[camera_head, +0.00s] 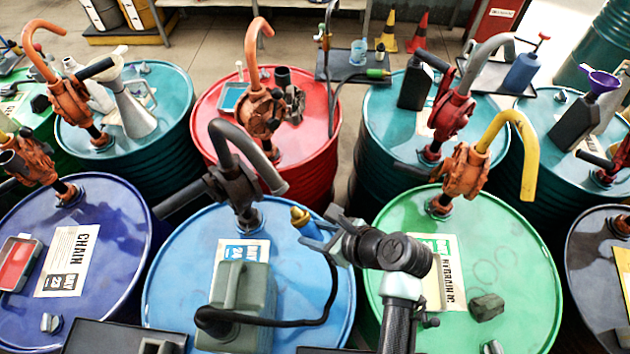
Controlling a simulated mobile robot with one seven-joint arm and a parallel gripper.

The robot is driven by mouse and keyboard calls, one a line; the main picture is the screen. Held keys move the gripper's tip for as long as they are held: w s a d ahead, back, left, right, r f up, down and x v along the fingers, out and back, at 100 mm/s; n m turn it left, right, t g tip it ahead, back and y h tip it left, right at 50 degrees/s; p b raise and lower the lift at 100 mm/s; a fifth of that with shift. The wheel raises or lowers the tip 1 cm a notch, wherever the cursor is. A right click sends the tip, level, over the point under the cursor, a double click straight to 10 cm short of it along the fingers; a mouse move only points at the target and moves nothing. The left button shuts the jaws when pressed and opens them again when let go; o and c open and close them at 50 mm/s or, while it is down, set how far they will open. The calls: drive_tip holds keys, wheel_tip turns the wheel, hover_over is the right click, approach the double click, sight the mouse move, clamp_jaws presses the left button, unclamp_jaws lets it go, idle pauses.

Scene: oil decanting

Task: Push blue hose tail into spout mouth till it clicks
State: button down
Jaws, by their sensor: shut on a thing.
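The blue hose tail (308,228) has a brass-yellow tip and points up and left. My gripper (318,235) is shut on it, above the light blue drum (165,262). A black hose (331,285) runs down from the hose tail to a grey-green can (236,290) on that drum. The dark grey pump (235,185) on the same drum has a curved spout; its mouth (281,188) faces down and right. In the picture the yellow tip is just below and right of the mouth, with a small gap. Their difference in depth is hard to tell.
A green drum (500,235) with an orange pump and yellow spout (525,150) stands right, a dark blue drum (120,225) left. Behind are a red drum (318,170) and teal drums. A dark tray (112,338) is at the front. Drum-top pumps crowd the space.

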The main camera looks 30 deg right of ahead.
sight(295, 209)
drive_tip(key=shift+s+d+r, duration=0.15)
drive_tip(key=shift+s+r, duration=0.05)
drive_tip(key=shift+s, duration=0.2)
drive_tip(key=shift+w+a+r, duration=0.2)
drive_tip(key=shift+w+r, duration=0.15)
drive_tip(key=shift+w, duration=0.2)
drive_tip(key=shift+w+a+r+p, duration=0.3)
drive_tip(key=shift+w+r, duration=0.4)
drive_tip(key=shift+r, duration=0.2)
drive_tip(key=shift+w+a+r+p, duration=0.2)
drive_tip(key=shift+w+a+r, duration=0.05)
drive_tip(key=shift+w+r, duration=0.55)
drive_tip(key=shift+w+a+r, duration=0.1)
drive_tip(key=shift+w+r, duration=0.1)
drive_tip(key=shift+r, duration=0.3)
idle(0.8)
drive_tip(key=shift+c, duration=1.7)
unclamp_jaws()
drive_tip(key=b+v, duration=0.3)
drive_tip(key=v, duration=1)
